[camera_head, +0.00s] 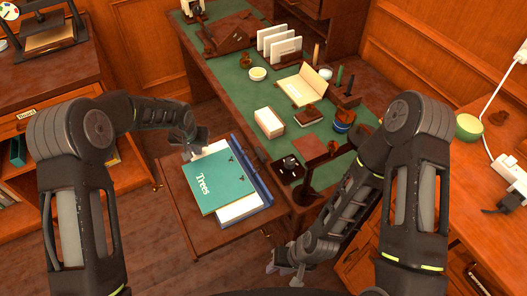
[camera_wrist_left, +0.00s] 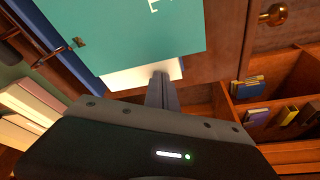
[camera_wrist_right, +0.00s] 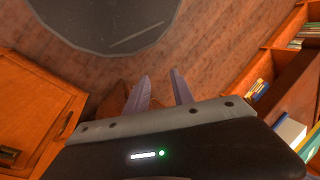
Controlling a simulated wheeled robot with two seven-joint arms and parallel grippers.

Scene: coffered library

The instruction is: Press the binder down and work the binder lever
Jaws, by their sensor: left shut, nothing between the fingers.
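The binder (camera_head: 224,180) lies open on a pull-out wooden board beside the green-topped desk. A teal cover or divider marked "Trees" lies over white sheets, with the blue spine side (camera_head: 250,168) towards the desk. The teal sheet (camera_wrist_left: 130,30) and a white paper edge also show in the left wrist view. My left gripper (camera_head: 193,150) is shut and empty at the binder's upper left edge; its fingers (camera_wrist_left: 162,90) overlap the white paper edge in view, and contact cannot be told. I cannot make out the lever clearly. My right gripper (camera_head: 285,268) is open and empty, low beside the desk.
The green desk (camera_head: 228,85) holds a letter rack (camera_head: 280,44), an open booklet (camera_head: 303,85), a paper stack (camera_head: 269,122), a blue pot (camera_head: 344,120) and stamps. A dark stand (camera_head: 310,170) rises near the binder's right. The board's front strip is clear.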

